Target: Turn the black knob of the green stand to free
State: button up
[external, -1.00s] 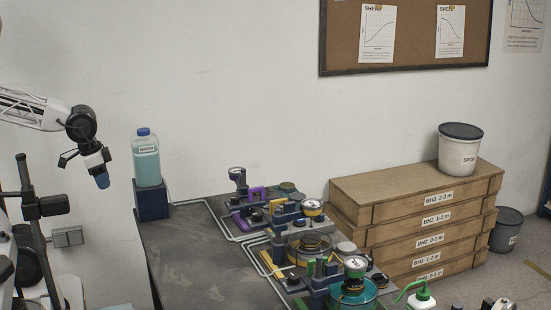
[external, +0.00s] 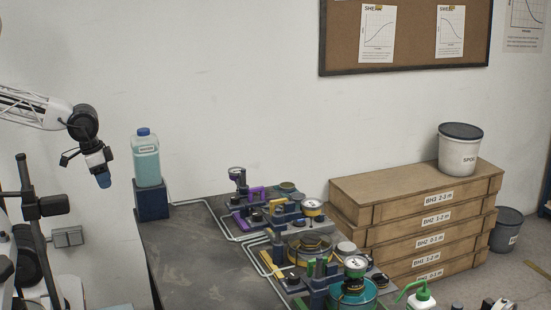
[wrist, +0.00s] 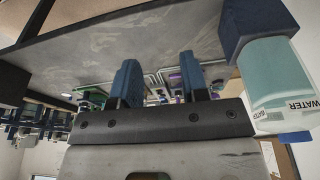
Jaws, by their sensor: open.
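The green stand (external: 368,293) is at the front right of the bench in the external view, with a round dial on top and a teal dish. Its black knob is too small to tell apart for sure from the other dark parts there. My gripper (external: 103,180) hangs in the air at the left, left of the bench and well away from the stand. In the wrist view my gripper (wrist: 158,82) shows two blue fingers apart with nothing between them. The stands look small and far off there, partly hidden by the fingers.
A yellow stand (external: 312,243) and a purple stand (external: 257,193) stand behind the green one. A water bottle (external: 146,165) on a dark blue block (external: 152,200) is at the bench's back left corner, near my gripper. The left part of the dark bench (external: 190,255) is clear.

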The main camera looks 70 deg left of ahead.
jog(key=w+d+r+m, duration=0.2)
jog(key=w+d+m, duration=0.1)
jog(key=w, duration=0.3)
jog(key=w+d+r+m, duration=0.2)
jog(key=w+d+m, duration=0.1)
jog(key=w, duration=0.3)
jog(key=m+g, duration=0.3)
jog(key=m, duration=1.7)
send_over(294, 276)
jog(key=f, duration=0.8)
jog(key=shift+s+a, duration=0.1)
jog(key=shift+a, duration=0.25)
jog(key=shift+d+f, duration=0.15)
jog(key=shift+d, duration=0.15)
jog(key=shift+f, duration=0.15)
jog(key=shift+f, duration=3.75)
